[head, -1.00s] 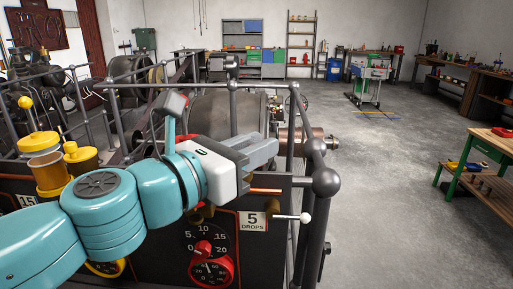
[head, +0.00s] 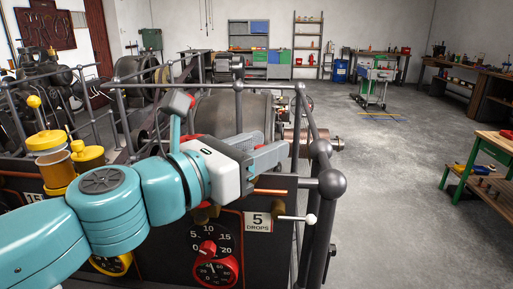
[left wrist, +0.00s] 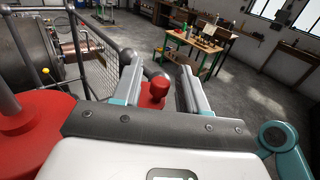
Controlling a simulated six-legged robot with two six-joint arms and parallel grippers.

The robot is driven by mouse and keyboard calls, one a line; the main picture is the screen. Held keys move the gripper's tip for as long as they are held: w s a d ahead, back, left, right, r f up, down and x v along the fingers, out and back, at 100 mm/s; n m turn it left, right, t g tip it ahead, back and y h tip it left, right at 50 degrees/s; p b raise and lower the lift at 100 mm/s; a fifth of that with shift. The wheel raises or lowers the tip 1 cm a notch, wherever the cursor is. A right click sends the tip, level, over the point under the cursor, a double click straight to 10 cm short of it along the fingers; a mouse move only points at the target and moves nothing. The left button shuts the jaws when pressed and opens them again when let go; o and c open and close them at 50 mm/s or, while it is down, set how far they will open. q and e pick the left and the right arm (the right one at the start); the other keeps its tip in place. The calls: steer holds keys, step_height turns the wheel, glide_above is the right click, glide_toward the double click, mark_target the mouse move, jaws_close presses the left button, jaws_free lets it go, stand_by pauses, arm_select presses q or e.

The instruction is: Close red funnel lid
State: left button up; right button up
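My left gripper (head: 262,156) reaches in from the left above the dark machine panel, its grey fingers pointing right. In the left wrist view the fingers (left wrist: 160,76) are apart, with a red knob (left wrist: 154,91) between or just below them. I see a gap on the knob's right side; contact on its left side cannot be told. The knob seems to belong to a red lid, mostly hidden under the gripper body. A larger red round part (left wrist: 32,135) with a grey post lies at the left.
Grey railings with ball joints (head: 332,183) stand close to the right of my gripper. Yellow cups (head: 88,158) stand left, behind my arm. The panel below carries a red dial (head: 215,270), a "5 DROPS" sign (head: 258,222) and a white-tipped lever (head: 311,219). Open floor lies right.

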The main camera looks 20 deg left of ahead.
arm_select(q)
steer(key=p+v, duration=0.3)
steer(key=v, duration=1.3)
steer(key=shift+a, duration=0.15)
steer(key=shift+s, duration=0.1)
steer(key=shift+o, duration=0.3)
